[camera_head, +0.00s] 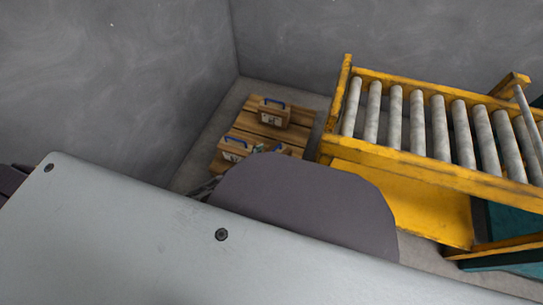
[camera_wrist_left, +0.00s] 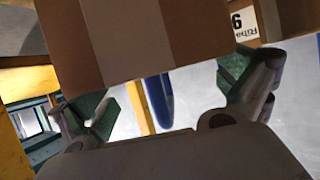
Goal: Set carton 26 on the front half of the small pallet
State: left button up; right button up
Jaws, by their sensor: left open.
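In the head view, a carton (camera_head: 235,149) with a blue handle and a printed label is at the near left part of the wooden pallet (camera_head: 237,127). A second similar carton (camera_head: 273,113) sits at the back. A green piece of my left gripper (camera_head: 259,148) shows beside the near carton; my arm hides the rest. In the left wrist view, my left gripper (camera_wrist_left: 175,100) is open, with a brown taped carton (camera_wrist_left: 150,40) just beyond its fingers. A blue handle (camera_wrist_left: 158,100) lies between the fingers without visible grip. My right gripper is out of view.
A yellow roller conveyor (camera_head: 420,165) stands right beside the pallet. Grey walls (camera_head: 130,80) close off the left and back. My own grey arm cover fills the lower part of the head view and hides the floor there.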

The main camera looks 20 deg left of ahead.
pick_arm(q)
jog(key=shift+p+v, duration=0.35)
jog(key=shift+v, duration=0.45)
jog(key=p+v, duration=0.4)
jog(key=v, duration=0.6)
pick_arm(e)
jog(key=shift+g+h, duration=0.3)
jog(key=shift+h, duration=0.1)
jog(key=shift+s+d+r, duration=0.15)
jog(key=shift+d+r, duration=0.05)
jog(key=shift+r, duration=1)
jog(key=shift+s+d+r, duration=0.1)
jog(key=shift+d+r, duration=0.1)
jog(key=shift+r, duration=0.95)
pick_arm(q)
jog(key=shift+w, duration=0.1)
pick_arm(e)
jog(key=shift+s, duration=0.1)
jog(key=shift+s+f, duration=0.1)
